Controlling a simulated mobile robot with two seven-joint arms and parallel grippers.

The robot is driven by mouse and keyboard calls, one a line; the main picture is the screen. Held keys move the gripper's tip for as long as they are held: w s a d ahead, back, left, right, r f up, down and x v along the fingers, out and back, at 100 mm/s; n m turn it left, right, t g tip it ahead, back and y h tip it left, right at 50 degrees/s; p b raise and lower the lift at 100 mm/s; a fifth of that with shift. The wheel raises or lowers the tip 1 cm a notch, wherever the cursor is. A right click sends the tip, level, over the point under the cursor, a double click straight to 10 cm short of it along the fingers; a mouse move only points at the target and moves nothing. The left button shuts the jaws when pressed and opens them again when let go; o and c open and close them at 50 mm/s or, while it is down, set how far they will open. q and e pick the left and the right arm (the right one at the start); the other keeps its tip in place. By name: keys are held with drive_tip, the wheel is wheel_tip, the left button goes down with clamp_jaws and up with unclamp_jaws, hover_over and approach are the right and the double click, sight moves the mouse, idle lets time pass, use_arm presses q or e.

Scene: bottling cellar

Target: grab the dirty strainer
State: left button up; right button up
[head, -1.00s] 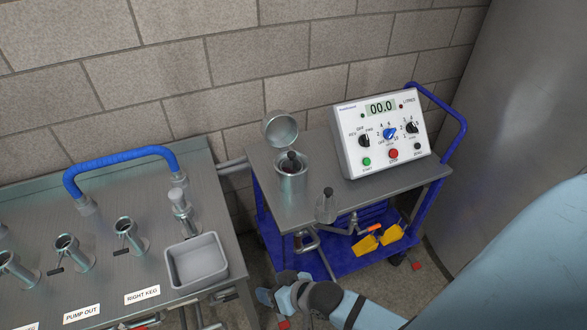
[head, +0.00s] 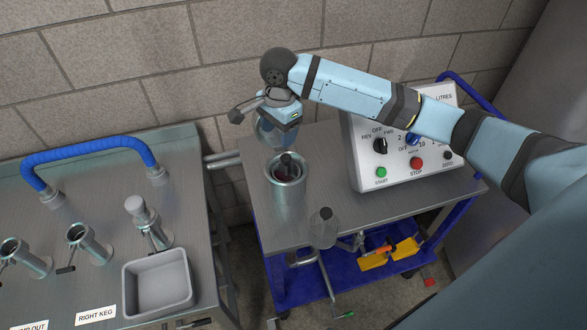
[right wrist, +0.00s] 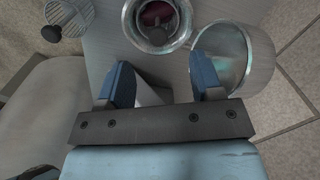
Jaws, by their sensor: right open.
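The dirty strainer (head: 284,173) sits down inside a round metal housing (head: 289,199) on the trolley, its black knob upright and dark red residue around it. It also shows in the right wrist view (right wrist: 155,14), at the top. The housing's open lid (head: 268,136) stands tilted behind it, partly hidden by my right gripper (head: 268,113). That gripper is open and empty, above and behind the housing near the lid. In the right wrist view its two blue fingers (right wrist: 162,82) are apart, below the housing and not touching the strainer. My left gripper is not in view.
A second strainer (head: 323,228) with a dark knob stands at the trolley's front edge, apart from the housing. A control box (head: 368,161) is on the right, partly behind my right arm. A grey tray (head: 157,286) and pipe fittings occupy the left bench.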

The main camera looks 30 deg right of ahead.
sight(286, 157)
drive_tip(key=shift+m+h, duration=0.3)
drive_tip(key=shift+m, duration=0.1)
drive_tip(key=f, duration=0.2)
drive_tip(key=d+f, duration=0.1)
drive_tip(key=f, duration=0.3)
drive_tip(key=shift+w+d+f, duration=0.1)
drive_tip(key=shift+w+d, duration=0.05)
drive_tip(key=shift+d, duration=0.1)
drive_tip(key=shift+d+f, duration=0.1)
drive_tip(key=shift+f, duration=2.95)
clamp_jaws()
